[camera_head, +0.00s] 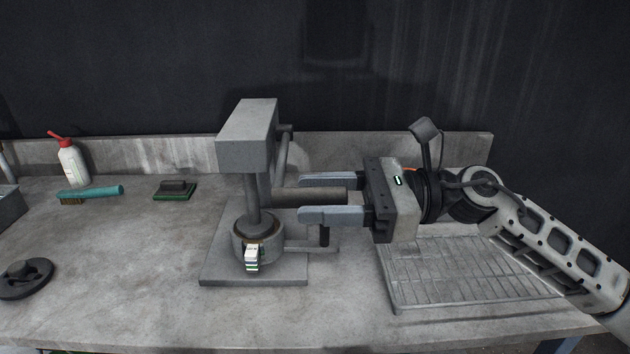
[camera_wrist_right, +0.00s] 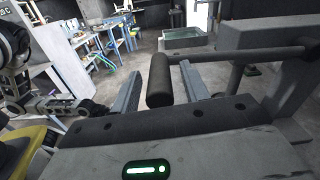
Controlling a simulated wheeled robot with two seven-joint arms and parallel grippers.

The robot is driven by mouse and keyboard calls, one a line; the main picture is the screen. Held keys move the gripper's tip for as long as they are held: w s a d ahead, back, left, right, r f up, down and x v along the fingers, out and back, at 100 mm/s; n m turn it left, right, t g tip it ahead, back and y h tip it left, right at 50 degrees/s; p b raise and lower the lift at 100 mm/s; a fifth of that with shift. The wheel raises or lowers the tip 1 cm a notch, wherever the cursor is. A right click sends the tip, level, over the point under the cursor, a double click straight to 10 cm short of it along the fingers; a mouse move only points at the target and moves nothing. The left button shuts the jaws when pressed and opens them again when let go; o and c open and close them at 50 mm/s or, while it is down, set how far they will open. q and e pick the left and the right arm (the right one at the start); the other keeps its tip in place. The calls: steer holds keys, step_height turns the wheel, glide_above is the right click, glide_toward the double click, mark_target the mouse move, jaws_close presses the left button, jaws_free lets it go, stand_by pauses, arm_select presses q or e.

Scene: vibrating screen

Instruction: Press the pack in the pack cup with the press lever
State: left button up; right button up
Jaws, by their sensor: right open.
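The press stands on a grey base plate on the table, with a block-shaped head (camera_head: 246,138) on top. Its ram (camera_head: 251,192) reaches down into the round pack cup (camera_head: 236,243); the pack inside is hidden. A small white, green-striped piece (camera_head: 252,258) shows at the cup's front. The press lever's dark cylindrical handle (camera_head: 308,196) points right, between the fingers of my right gripper (camera_head: 302,197). That gripper is open, one finger on either side of the handle, which also shows between the fingers in the right wrist view (camera_wrist_right: 160,82). My left gripper is out of view.
A wire rack tray (camera_head: 450,268) lies under my right arm. A red-capped bottle (camera_head: 72,163), teal brush (camera_head: 92,192), green-based block (camera_head: 175,189) and dark round part (camera_head: 26,277) lie to the left. A low back wall (camera_head: 390,150) edges the table.

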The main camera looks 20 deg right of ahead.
steer(key=shift+w+a, duration=0.15)
steer(key=shift+a, duration=0.3)
steer(key=shift+c, duration=0.4)
